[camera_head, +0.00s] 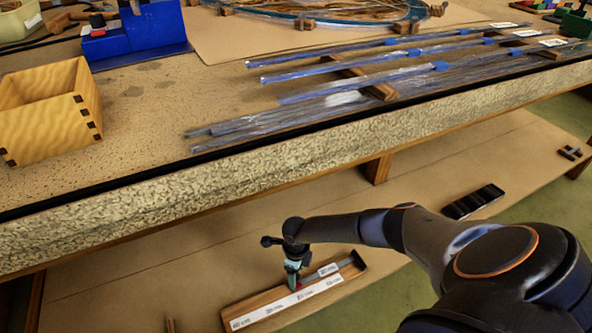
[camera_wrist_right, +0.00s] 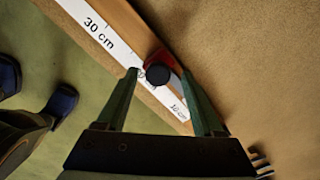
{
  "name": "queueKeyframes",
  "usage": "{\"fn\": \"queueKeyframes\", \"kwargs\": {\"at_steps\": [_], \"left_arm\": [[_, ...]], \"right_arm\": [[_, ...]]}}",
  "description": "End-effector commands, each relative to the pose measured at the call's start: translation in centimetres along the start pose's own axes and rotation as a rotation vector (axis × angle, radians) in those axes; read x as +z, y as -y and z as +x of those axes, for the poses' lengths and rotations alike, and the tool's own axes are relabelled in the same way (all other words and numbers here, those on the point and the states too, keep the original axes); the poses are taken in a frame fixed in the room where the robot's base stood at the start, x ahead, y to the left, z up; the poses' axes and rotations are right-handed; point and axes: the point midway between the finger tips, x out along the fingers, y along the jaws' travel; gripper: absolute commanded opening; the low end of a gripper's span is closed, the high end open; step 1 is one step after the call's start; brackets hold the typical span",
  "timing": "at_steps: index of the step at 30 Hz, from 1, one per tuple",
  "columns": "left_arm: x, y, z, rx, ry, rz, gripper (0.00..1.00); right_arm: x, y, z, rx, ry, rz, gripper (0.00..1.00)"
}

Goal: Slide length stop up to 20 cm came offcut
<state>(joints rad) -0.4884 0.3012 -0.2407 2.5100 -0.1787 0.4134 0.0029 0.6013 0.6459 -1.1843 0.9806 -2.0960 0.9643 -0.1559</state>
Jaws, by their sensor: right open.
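A wooden length board with a white printed scale (camera_head: 270,310) lies on the lower shelf; its scale also shows in the right wrist view (camera_wrist_right: 95,28). The red length stop with a black knob (camera_wrist_right: 158,76) sits on the board between the 30 cm and 10 cm marks, partly covering a label. In the head view, only a little red of the stop (camera_head: 299,287) shows below my gripper. A grey came offcut (camera_head: 342,265) lies toward the board's far end. My right gripper (camera_wrist_right: 160,74) is open, its fingers on either side of the knob; contact is unclear. My left gripper is out of view.
The upper bench edge (camera_head: 190,195) runs above and behind the board. On the bench are came strips (camera_head: 350,83), a wooden box (camera_head: 45,125) and a blue tool (camera_head: 140,35). A black tray (camera_head: 473,202) lies on the lower shelf (camera_head: 130,280), which has free room around the board.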

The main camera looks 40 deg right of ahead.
Motion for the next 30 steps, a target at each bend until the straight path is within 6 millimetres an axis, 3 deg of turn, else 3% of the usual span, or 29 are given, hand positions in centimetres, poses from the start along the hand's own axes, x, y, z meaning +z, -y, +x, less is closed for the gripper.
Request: {"fn": "queueKeyframes", "kwargs": {"at_steps": [8, 18, 23, 26, 30], "left_arm": [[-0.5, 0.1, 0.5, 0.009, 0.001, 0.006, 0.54], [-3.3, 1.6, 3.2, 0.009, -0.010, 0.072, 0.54], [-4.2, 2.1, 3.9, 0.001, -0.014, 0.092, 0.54], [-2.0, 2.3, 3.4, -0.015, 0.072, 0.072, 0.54], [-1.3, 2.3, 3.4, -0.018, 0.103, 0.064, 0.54]], "right_arm": [[0.1, 0.0, -1.2, 0.001, 0.003, -0.001, 0.69], [0.0, 0.0, -8.4, 0.000, 0.002, -0.002, 0.69], [0.0, 0.0, -11.0, -0.001, 0.001, -0.001, 0.69], [0.0, 0.0, -12.0, 0.000, 0.001, 0.000, 0.69], [0.0, 0.0, -12.5, 0.001, 0.001, 0.000, 0.69]]}}
